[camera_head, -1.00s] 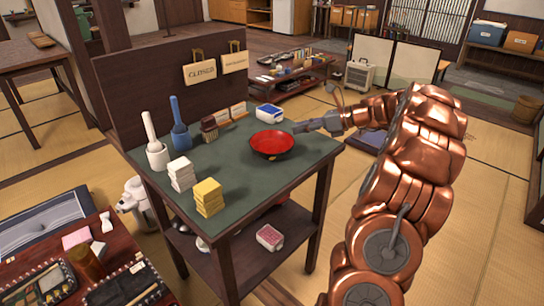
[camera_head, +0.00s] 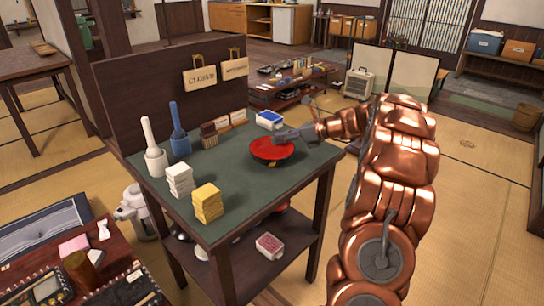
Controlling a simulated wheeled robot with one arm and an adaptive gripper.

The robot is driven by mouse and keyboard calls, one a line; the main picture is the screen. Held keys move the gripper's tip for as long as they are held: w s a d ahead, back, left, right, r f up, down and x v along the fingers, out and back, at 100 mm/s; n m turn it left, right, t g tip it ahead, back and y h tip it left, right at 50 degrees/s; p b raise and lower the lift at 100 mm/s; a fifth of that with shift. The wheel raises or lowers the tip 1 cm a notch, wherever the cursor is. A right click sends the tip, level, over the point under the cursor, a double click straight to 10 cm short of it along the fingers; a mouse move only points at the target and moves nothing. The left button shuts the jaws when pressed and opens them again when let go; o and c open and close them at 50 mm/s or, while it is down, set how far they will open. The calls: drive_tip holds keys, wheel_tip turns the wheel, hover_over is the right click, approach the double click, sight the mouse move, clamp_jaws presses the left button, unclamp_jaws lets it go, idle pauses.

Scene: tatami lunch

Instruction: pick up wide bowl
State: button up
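The wide bowl (camera_head: 268,152) is red inside with a dark outside. It stands upright on the green top of the small dark wooden table (camera_head: 225,190), near its right side. My gripper (camera_head: 280,136) reaches in from the right and is at the bowl's back right rim. The fingers are small and seen from the side, so I cannot tell whether they are open or touch the rim.
On the tabletop are a white block stack (camera_head: 180,179), a yellow stack (camera_head: 208,202), a white-handled tool (camera_head: 151,147), a blue-handled tool (camera_head: 178,132), a brown brush (camera_head: 209,135) and a blue-and-white box (camera_head: 269,120). A back panel (camera_head: 170,82) with hanging signs closes the far left side.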

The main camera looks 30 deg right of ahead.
clamp_jaws()
idle(0.6)
